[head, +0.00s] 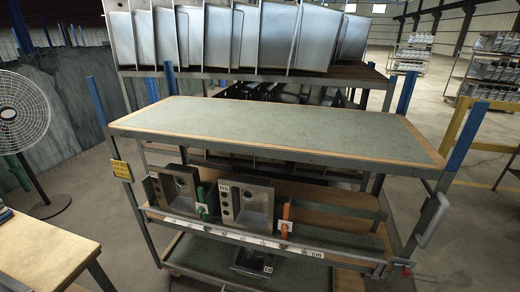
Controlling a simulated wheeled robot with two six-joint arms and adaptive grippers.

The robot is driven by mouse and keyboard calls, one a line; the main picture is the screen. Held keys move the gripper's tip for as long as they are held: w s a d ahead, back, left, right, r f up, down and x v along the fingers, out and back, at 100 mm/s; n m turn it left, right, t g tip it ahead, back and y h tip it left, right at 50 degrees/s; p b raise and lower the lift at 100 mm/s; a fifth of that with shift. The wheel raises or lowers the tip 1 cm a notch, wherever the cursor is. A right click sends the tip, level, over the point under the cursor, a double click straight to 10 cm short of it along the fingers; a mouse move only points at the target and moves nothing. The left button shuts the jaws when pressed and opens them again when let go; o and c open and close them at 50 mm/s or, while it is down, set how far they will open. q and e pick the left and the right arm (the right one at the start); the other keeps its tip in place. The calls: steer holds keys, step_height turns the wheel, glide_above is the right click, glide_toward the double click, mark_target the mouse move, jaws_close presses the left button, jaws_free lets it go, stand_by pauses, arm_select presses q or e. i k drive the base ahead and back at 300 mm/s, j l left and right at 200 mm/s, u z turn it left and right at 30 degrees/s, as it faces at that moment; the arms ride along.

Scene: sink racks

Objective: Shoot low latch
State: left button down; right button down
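A workbench-like rack (270,122) with a green top stands in front of me. On its shelf below, two metal sinks (178,187) and (246,204) lean back. A green upright piece (200,197) stands between them, and an orange one (286,213) stands right of the second sink. A small red part (407,271) sits low at the rack's right front corner, below a pale bar-shaped handle (432,222). I cannot tell which of these parts is the latch, or whether it is open or closed. Neither of my grippers is in view.
A measuring strip (235,236) runs along the shelf's front edge. A dark metal piece (252,262) sits on the bottom shelf. A fan (20,112) and a wooden table (45,250) stand left. Large metal sinks (230,38) stand behind. Floor at the right front is clear.

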mark_target(405, 273)
steer(key=z, duration=1.6)
